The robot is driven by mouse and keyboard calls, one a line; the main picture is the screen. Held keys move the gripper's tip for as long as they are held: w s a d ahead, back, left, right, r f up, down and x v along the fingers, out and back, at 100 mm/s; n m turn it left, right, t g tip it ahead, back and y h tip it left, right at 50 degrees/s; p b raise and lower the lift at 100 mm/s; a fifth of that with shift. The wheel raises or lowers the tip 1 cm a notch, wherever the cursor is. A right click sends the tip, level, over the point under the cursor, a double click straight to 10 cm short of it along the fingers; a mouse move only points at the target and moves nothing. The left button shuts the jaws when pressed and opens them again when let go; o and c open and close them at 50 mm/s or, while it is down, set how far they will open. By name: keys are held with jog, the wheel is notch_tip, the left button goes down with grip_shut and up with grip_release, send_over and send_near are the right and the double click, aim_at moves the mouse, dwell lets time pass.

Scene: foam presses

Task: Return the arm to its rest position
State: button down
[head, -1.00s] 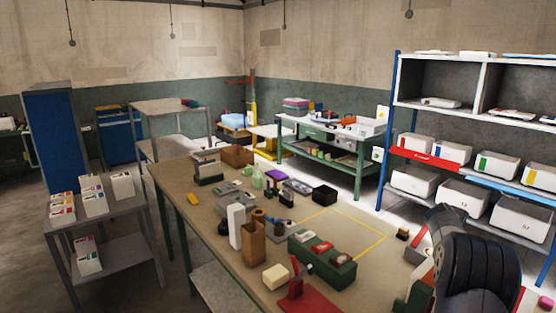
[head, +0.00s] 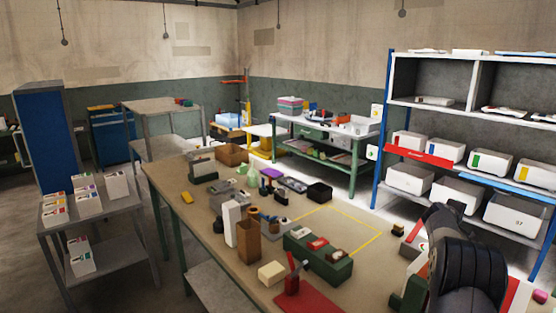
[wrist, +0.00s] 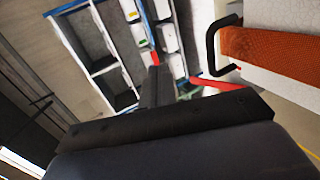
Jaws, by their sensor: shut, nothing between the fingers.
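My arm (head: 465,262) shows as a black, curved link at the lower right of the head view, over the right end of the workbench. Its fingertips are hidden in that view. In the wrist view my gripper (wrist: 158,82) shows as dark fingers close together in the upper middle, above a broad dark body. It is shut with nothing held in it.
The workbench (head: 225,265) carries boxes, a green tool caddy (head: 318,258) and a red-based press (head: 296,290). A blue-and-white shelf unit (head: 383,145) with white bins stands behind my arm. An orange panel with a black handle (wrist: 213,55) is at right in the wrist view.

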jog(key=s+a+r+t+h+b, duration=0.1)
jog(key=s+a+r+b, duration=0.3)
jog(key=s+a+r, duration=0.6)
jog(key=shift+s+a+r+t+h+b, duration=0.4)
jog(key=shift+a+r+h, duration=0.3)
jog(key=shift+a+r, duration=1.35)
jog(key=shift+d+r, duration=0.1)
jog(key=shift+d, duration=0.05)
